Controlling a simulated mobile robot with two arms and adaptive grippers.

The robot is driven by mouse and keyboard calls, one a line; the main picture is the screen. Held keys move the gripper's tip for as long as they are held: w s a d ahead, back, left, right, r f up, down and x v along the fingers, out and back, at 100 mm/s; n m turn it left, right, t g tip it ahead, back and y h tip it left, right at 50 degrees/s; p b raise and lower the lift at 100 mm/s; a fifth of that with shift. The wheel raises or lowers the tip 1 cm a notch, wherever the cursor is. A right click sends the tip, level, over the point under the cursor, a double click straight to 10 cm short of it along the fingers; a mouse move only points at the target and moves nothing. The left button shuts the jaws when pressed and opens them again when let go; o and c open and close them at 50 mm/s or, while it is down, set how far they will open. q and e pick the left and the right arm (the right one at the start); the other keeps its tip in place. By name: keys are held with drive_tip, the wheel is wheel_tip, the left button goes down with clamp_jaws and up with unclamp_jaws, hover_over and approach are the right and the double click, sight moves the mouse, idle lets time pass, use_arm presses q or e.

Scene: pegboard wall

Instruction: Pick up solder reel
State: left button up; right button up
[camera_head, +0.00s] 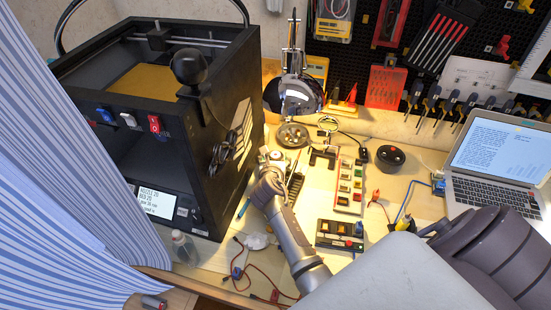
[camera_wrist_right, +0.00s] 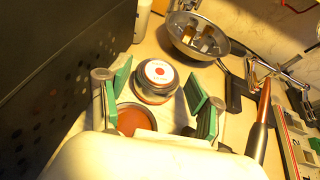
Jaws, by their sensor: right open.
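The solder reel (camera_wrist_right: 158,76) shows in the right wrist view as a round spool with a white label and a red centre. It stands on the bench between and a little beyond the green-padded fingers of my right gripper (camera_wrist_right: 160,92). The fingers are apart, with a gap on each side of the reel, and hold nothing. In the head view my right gripper (camera_head: 268,168) is low over the bench beside the printer, and largely hides the reel (camera_head: 276,155). My left gripper is not in view.
A metal bowl (camera_wrist_right: 198,36) with small parts is just beyond the reel. A brown round dish (camera_wrist_right: 132,119) lies nearer the wrist. The black 3D printer (camera_head: 215,130) rises close on the left. A switch strip (camera_head: 349,185), black disc (camera_head: 390,157) and laptop (camera_head: 497,150) are right.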

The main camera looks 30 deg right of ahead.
drive_tip(key=shift+w+d+f, duration=0.25)
drive_tip(key=shift+w+d, duration=0.1)
drive_tip(key=shift+w, duration=0.15)
drive_tip(key=shift+r, duration=0.1)
drive_tip(key=c, duration=1.1)
